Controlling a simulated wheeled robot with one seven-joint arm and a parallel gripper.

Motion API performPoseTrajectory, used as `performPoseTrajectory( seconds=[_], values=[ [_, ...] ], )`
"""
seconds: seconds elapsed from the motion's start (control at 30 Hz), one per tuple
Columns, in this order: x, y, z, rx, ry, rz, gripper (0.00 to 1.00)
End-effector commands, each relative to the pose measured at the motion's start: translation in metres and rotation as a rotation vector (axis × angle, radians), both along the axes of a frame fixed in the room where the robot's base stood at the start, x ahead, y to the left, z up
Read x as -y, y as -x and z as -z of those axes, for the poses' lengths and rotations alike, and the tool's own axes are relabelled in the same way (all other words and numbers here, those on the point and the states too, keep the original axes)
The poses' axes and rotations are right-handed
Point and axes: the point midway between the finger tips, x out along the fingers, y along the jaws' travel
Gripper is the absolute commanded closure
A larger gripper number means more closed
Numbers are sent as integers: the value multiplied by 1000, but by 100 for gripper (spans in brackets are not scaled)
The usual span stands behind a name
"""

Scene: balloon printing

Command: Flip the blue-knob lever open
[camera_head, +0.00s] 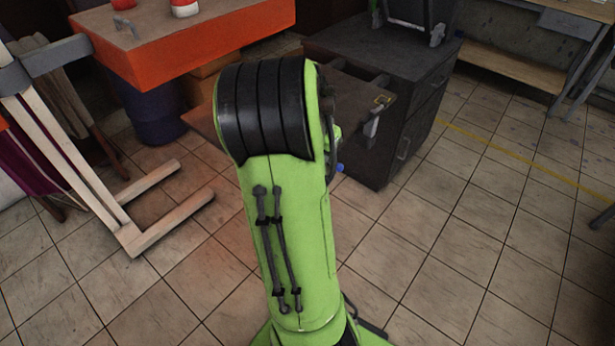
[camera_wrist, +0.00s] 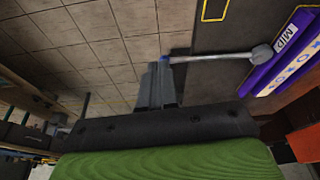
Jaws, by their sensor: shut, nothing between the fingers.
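In the wrist view, the lever is a thin pale grey rod (camera_wrist: 215,57) with a blue knob (camera_wrist: 166,60) at its left end and a round grey hub (camera_wrist: 262,53) at its right end. The rod runs nearly straight across the picture. My gripper (camera_wrist: 160,69) is shut, its fingertips right at the blue knob. I cannot tell whether they touch it. In the head view, a small blue knob (camera_head: 340,168) shows just right of my green arm. My arm hides my gripper and most of the lever there.
An orange-red table (camera_head: 200,45) is at upper left, beside a pale wooden frame (camera_head: 75,150). Purple lettered panels (camera_wrist: 285,50) lie near the hub.

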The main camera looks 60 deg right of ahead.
Motion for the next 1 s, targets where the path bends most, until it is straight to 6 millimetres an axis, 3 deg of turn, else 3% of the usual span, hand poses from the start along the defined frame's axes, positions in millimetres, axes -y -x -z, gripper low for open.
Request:
performPoseTrajectory(
  seconds=[0.33, 0.8, 1.0],
  values=[
    [1, 0, 5, -1, -2, -3, 100],
    [29, 2, 100, -2, -4, -4, 100],
    [61, 3, 101, 0, 0, -2, 100]
  ],
)
